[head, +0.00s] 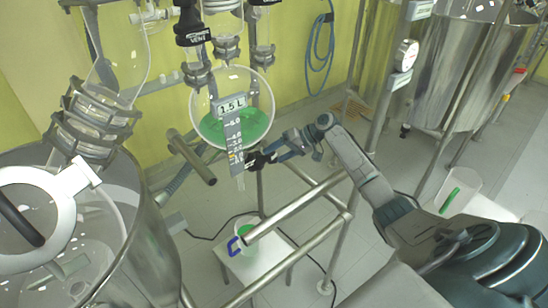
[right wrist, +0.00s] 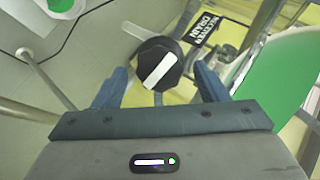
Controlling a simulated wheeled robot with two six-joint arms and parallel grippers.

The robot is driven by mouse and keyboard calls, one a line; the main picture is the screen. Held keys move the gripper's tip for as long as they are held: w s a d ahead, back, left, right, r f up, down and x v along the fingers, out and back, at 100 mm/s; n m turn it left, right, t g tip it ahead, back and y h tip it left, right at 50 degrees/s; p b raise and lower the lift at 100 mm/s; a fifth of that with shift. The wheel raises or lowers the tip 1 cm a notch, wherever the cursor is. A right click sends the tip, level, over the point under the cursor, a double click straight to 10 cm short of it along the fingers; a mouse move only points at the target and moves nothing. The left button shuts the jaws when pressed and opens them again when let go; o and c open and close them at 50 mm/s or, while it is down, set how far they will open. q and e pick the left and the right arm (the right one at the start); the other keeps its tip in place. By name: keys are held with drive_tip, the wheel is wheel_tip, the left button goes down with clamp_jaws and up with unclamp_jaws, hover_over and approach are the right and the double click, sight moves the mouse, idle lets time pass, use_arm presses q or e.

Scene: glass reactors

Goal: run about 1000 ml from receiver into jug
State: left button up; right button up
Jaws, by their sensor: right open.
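The receiver (head: 262,95) is a round glass vessel with green liquid in its lower part and a scale plate reading 1.5 L. Below it is a black drain knob (head: 257,161) with a white bar. In the right wrist view the knob (right wrist: 158,64) lies between and just beyond my fingers, beside a "RECEIVER DRAIN" label (right wrist: 212,34). My right gripper (head: 276,152) is open around the knob's near side; contact cannot be told. The jug (head: 247,237), with a blue handle and green inside, stands below the drain outlet. My left gripper is out of view.
The jug stands on a white stool (head: 262,266). Metal frame rails (head: 300,207) run between the stool and my right arm. A steel tank (head: 455,70) and a clear container (head: 462,185) with green are at right.

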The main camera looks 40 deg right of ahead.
sight(275, 156)
drive_tip(key=b+v, duration=0.1)
drive_tip(key=v, duration=0.3)
drive_tip(key=shift+s+d+b, duration=0.15)
drive_tip(key=shift+d+b, duration=0.1)
drive_tip(key=shift+b, duration=0.15)
drive_tip(key=shift+s+d+r, duration=0.25)
drive_tip(key=shift+d+r, duration=0.05)
drive_tip(key=shift+r, duration=0.2)
